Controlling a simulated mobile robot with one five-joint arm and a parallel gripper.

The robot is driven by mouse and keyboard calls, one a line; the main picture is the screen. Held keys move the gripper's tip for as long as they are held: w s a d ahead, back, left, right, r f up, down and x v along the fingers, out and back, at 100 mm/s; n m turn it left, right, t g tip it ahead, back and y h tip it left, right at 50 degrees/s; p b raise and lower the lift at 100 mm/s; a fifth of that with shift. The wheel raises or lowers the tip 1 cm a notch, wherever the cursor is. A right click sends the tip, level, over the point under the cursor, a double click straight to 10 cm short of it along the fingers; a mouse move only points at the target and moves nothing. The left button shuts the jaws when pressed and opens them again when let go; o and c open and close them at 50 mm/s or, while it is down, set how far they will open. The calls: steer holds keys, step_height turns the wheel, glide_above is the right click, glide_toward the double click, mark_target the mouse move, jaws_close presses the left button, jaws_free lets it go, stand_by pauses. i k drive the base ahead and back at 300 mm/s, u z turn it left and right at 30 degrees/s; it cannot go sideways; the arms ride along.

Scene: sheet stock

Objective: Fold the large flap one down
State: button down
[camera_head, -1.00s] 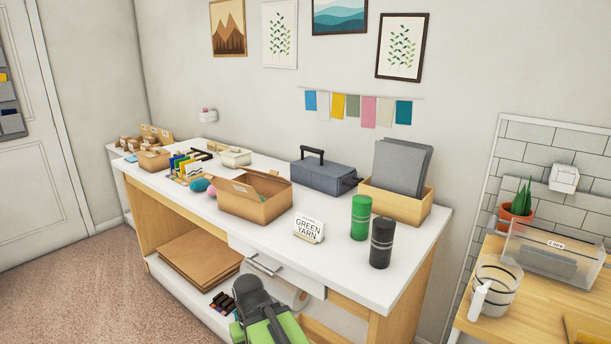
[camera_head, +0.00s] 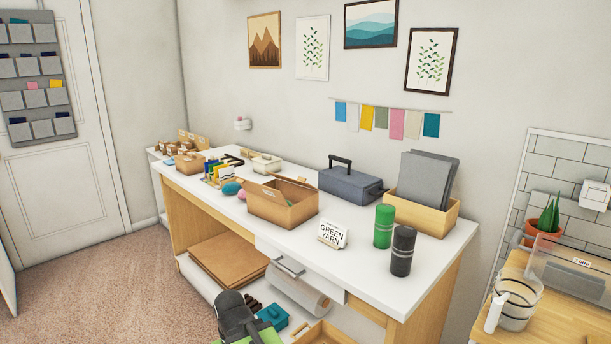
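An open cardboard box (camera_head: 282,208) stands near the front edge of the white table, in the middle of the view. A front flap with a pale label (camera_head: 267,189) and a flap on its far right side (camera_head: 298,187) show at its top. I cannot tell which flap is the large flap one. My gripper (camera_head: 238,318), dark grey on a green arm, is at the bottom of the view, below the tabletop and well apart from the box. Its fingers are too unclear to tell open from shut.
Carpet (camera_head: 130,285) is free at left.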

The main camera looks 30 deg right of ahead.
mark_target(300, 181)
steer(key=u, duration=0.05)
steer(key=i, duration=0.95)
steer(key=z, duration=0.05)
